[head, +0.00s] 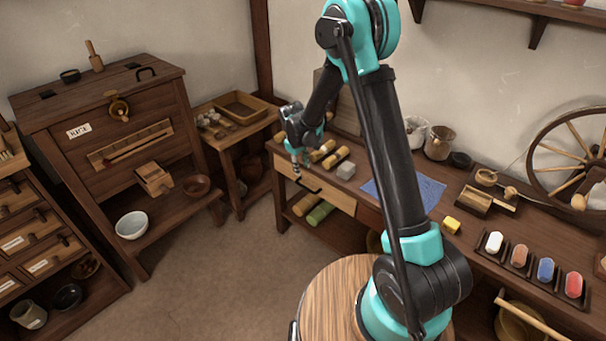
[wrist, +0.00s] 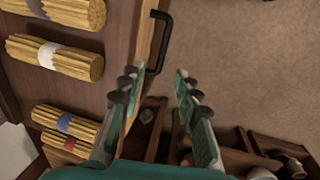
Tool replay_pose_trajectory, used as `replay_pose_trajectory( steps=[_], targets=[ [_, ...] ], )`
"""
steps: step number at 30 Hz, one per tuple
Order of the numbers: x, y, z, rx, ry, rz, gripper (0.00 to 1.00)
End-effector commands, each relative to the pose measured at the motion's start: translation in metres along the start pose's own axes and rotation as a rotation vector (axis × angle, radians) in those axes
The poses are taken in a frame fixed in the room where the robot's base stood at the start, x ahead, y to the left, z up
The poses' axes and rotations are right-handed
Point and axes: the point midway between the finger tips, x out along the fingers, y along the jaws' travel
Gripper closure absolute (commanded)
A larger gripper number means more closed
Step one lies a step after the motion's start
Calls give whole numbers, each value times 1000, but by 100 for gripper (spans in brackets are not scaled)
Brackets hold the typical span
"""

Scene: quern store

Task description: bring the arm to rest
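My gripper (head: 297,174) hangs at the end of my bent arm, over the front edge of the long workbench at the back. In the wrist view its two fingers (wrist: 154,78) stand apart with nothing between the pads. A black bar handle (wrist: 160,42) on a pale wooden drawer front shows just beyond the fingertips. In the head view this drawer front (head: 332,195) is at the bench's left end, just below my gripper. I cannot tell whether a finger touches the handle; there seems to be a gap.
Bundles with bands (wrist: 48,55) lie left of my gripper in the wrist view. A blue cloth (head: 428,192), a yellow block (head: 452,225) and a spinning wheel (head: 575,150) are on the workbench (head: 515,235). A small side table (head: 225,138) stands to its left. The floor (head: 225,270) between the furniture is clear.

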Motion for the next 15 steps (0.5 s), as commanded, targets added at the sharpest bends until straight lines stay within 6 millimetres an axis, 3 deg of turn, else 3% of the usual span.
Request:
replay_pose_trajectory(
  steps=[5, 15],
  targets=[
    [-12, 0, 0, 0, 0, 0, 68],
    [-14, 0, 0, 0, 0, 0, 68]
  ],
)
